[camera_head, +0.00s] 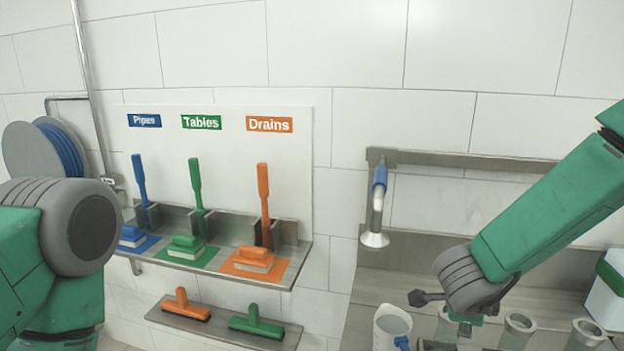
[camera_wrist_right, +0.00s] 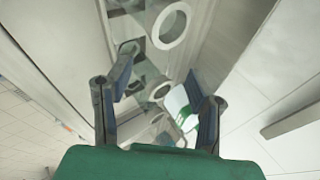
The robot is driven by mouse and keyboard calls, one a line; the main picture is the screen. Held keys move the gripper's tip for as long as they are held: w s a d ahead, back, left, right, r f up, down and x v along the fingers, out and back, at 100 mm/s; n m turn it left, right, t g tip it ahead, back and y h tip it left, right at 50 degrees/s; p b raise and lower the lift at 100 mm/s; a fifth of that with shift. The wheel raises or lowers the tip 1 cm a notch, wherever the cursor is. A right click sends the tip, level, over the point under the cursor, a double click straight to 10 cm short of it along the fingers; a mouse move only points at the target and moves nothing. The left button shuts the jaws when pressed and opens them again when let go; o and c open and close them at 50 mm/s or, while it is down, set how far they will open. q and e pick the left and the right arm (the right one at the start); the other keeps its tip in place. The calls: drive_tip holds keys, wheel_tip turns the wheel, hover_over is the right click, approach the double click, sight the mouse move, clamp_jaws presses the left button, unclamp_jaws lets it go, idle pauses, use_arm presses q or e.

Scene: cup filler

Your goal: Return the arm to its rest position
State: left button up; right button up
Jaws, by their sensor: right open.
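My right arm (camera_head: 555,220) comes in from the right and reaches down over the steel counter. Its gripper fingers are hard to make out in the head view, low at the bottom edge. In the right wrist view my right gripper (camera_wrist_right: 162,75) is open, its two blue-grey fingers spread with nothing between them. Pale round-rimmed cups (camera_wrist_right: 169,25) lie beyond the fingers. In the head view, several cups (camera_head: 518,328) stand in a row near the arm. My left arm (camera_head: 60,240) shows at the left edge; its gripper is out of view.
A steel spout with a blue grip (camera_head: 379,177) hangs on the wall left of my right arm. A whitish jug (camera_head: 392,324) stands below it. A white box with green (camera_head: 606,290) is at the right edge.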

drive_tip(key=s+f+n, duration=0.4)
drive_tip(key=f, duration=0.1)
drive_tip(key=s+f+n+y, duration=0.1)
drive_tip(key=s+f+n, duration=0.3)
drive_tip(key=f, duration=0.1)
drive_tip(key=s+a+f+n+y, duration=0.1)
drive_tip(key=s+f+n, duration=0.3)
drive_tip(key=f+n, duration=0.1)
drive_tip(key=shift+s+f+g, duration=0.1)
drive_tip(key=shift+s+g, duration=0.25)
drive_tip(key=shift+g, duration=0.05)
drive_tip(key=s+f+n+g+y, duration=0.1)
drive_tip(key=s+f+n+g, duration=0.3)
drive_tip(key=s, duration=0.6)
drive_tip(key=s+f+n+y, duration=0.2)
drive_tip(key=s+n, duration=0.5)
drive_tip(key=s, duration=0.3)
use_arm(q)
wheel_tip(320, 180, down, 18)
drive_tip(key=b, duration=1.8)
drive_tip(key=shift+a, duration=0.25)
use_arm(e)
wheel_tip(320, 180, down, 18)
drive_tip(key=shift+a+f, duration=0.15)
drive_tip(key=shift+a, duration=0.2)
